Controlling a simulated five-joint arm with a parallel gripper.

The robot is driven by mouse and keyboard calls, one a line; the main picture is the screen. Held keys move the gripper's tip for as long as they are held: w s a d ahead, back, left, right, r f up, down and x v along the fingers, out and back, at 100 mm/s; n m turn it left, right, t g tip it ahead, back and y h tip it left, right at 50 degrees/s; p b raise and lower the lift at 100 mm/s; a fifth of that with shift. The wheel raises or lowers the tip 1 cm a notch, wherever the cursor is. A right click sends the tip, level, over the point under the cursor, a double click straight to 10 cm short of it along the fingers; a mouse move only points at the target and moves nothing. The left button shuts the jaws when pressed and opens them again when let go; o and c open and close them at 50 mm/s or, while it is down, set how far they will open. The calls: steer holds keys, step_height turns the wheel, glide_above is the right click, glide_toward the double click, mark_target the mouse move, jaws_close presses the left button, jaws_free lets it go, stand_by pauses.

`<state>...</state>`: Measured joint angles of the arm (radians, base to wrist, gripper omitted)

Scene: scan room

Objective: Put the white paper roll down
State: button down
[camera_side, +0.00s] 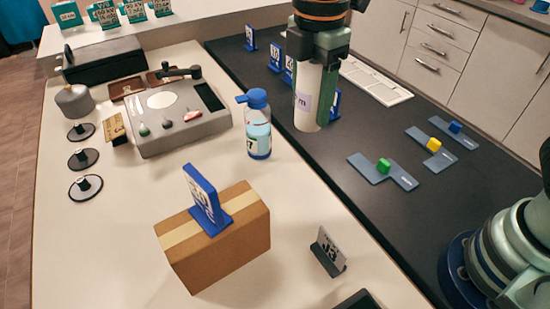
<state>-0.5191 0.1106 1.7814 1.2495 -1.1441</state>
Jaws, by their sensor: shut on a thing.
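The white paper roll (308,108) stands upright, with a printed label on its side, over the dark mat (353,192) at the upper middle of the side view. My gripper (317,62) comes down from above and is shut on the roll, with a dark green finger along its right side. The roll's top is hidden by the gripper. I cannot tell whether the roll's lower end touches the dark surface.
A blue-capped bottle (258,130) stands left of the roll. Blue number stands (275,58) are behind it, and a white keyboard (375,82) lies to its right. Trays with green, yellow and blue cubes (383,166) lie further right. A cardboard box (222,245) is in front.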

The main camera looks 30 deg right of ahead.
steer(key=d+f+m, duration=0.2)
steer(key=d+m, duration=0.7)
steer(key=d+f+m, duration=0.2)
steer(key=d+m, duration=0.8)
steer(key=shift+s+d+f, duration=0.15)
steer(key=shift+f, duration=0.25)
steer(key=w+d+r+n, duration=0.2)
steer(key=d+r, duration=0.1)
steer(key=d, duration=1.2)
steer(key=f, duration=1.5)
steer(key=shift+s, duration=0.2)
steer(key=shift+d+f, duration=0.1)
steer(key=shift+f, duration=2.2)
steer(key=shift+f, duration=0.1)
steer(key=shift+c, duration=0.9)
jaws_free()
